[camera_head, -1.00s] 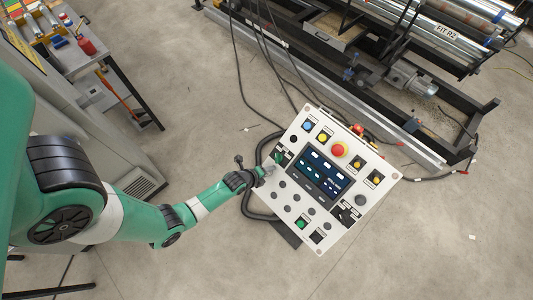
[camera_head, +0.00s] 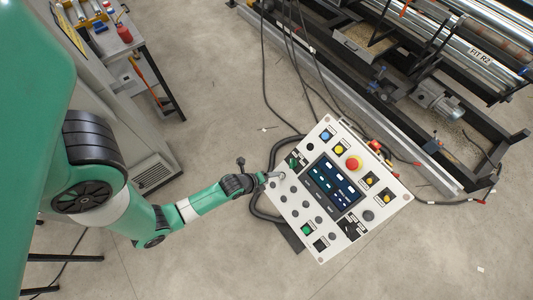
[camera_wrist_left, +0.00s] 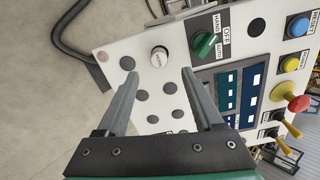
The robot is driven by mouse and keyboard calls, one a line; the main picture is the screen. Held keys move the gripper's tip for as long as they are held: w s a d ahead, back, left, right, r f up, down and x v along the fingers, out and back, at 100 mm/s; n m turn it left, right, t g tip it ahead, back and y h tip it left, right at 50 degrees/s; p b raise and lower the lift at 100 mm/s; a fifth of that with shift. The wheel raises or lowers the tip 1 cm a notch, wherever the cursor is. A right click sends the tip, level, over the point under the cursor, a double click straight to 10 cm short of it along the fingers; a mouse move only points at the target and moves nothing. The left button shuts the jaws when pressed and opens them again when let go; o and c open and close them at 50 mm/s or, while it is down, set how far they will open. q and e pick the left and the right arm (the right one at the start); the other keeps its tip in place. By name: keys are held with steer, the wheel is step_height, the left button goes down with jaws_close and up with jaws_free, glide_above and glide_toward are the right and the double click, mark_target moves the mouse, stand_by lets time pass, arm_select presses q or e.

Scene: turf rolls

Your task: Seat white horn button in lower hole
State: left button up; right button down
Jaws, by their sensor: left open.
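The white horn button (camera_wrist_left: 158,57) shows in the left wrist view on the face of the grey-white control panel (camera_wrist_left: 107,52). Its lettered cap faces the camera and its side shows; I cannot tell how deep it sits. My left gripper (camera_wrist_left: 158,75) is open, its two fingers apart, with the button between and just beyond the fingertips. I see no clear contact. Several dark round spots, such as one left of the button (camera_wrist_left: 127,63) and one below it (camera_wrist_left: 140,95), mark the panel; I cannot tell holes from caps. In the head view my left gripper (camera_head: 274,177) is at the panel's left edge.
A green selector knob (camera_wrist_left: 204,44) stands right of the button, close to one finger. A screen (camera_head: 331,187) fills the panel's middle, with a red emergency button (camera_head: 353,163) above it. Cables (camera_head: 255,205) loop at the left. A roller machine (camera_head: 430,100) stands behind.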

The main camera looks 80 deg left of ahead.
arm_select(q)
steer(key=v, duration=0.3)
steer(key=shift+s+r, duration=0.1)
steer(key=shift+r, duration=0.2)
stand_by(0.4)
